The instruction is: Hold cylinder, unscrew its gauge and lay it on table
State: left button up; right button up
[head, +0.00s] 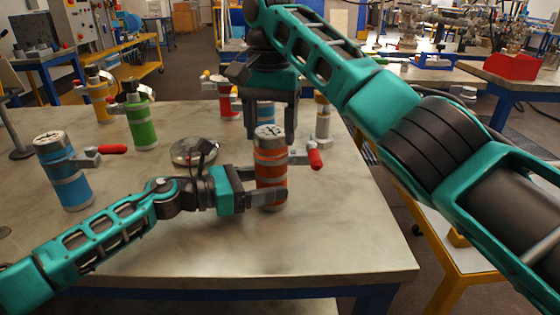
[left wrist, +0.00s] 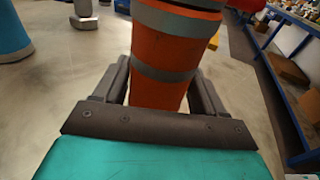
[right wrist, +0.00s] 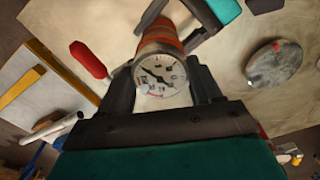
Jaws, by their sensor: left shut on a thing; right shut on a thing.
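The orange cylinder (head: 271,170) with grey bands stands upright near the table's front right. It also shows in the left wrist view (left wrist: 165,45). My left gripper (head: 262,200) comes in from the left and is shut on its lower body. The gauge (right wrist: 160,80), with a round white dial and dark needle, sits at the cylinder's top and shows in the head view (head: 268,131). My right gripper (head: 271,137) reaches down from above and is shut on the gauge, one finger on each side. Whether its thread is loose cannot be seen.
The cylinder's red-handled valve (head: 315,158) sticks out right. A blue cylinder (head: 68,175) stands left on the table (head: 330,235), a green one (head: 141,120) behind it, others further back. A round metal disc (head: 188,153) lies behind my left gripper. The front right tabletop is clear.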

dwell(0.3)
jog(key=n, duration=1.4)
jog(key=shift+r, duration=0.1)
jog(key=o, duration=1.1)
jog(key=shift+o, duration=0.2)
